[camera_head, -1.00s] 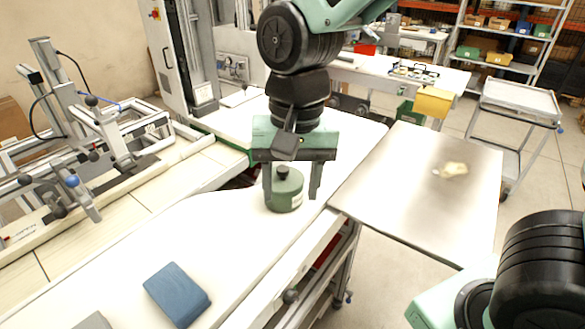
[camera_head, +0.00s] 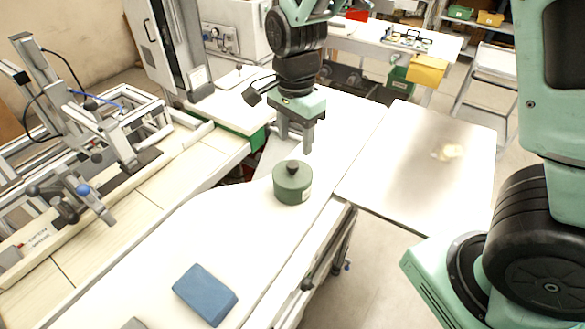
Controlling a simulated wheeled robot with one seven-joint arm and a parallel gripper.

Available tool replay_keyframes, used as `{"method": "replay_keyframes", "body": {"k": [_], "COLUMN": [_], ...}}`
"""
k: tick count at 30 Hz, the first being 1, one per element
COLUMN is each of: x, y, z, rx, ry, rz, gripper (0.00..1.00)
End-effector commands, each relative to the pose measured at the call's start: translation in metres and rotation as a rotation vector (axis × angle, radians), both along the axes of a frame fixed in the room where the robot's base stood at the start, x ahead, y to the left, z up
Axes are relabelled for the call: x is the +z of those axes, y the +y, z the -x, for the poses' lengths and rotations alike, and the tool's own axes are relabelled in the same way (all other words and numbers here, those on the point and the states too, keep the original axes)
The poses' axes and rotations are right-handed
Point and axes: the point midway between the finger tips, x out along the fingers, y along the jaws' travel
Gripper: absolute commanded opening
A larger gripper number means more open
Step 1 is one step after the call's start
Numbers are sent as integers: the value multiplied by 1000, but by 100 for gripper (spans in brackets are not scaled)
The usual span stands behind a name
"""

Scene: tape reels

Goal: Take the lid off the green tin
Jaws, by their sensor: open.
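The green tin (camera_head: 292,188) stands upright on the white table. Its lid (camera_head: 292,172) sits on top, with a dark knob (camera_head: 292,167) in the middle. My gripper (camera_head: 295,145) is open and empty, pointing down. It appears behind and above the tin, apart from the knob. Nothing hides the front of the tin or the knob.
A blue block (camera_head: 205,294) lies on the white table (camera_head: 150,262) at the front. A metal side table (camera_head: 400,170) adjoins on the right. A frame fixture (camera_head: 110,140) stands at the left. The tabletop between block and tin is clear.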

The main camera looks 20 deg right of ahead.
Motion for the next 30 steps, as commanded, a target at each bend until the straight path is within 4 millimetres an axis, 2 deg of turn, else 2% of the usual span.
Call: {"method": "replay_keyframes", "body": {"k": [3, 11, 21, 30], "x": [-18, -35, -74, -83], "y": [0, 1, 3, 4], "z": [1, -1, -5, -6], "rx": [0, 1, 1, 1], "ry": [5, 2, 4, 0], "rz": [2, 1, 1, 0], "gripper": [52, 52, 52, 52]}}
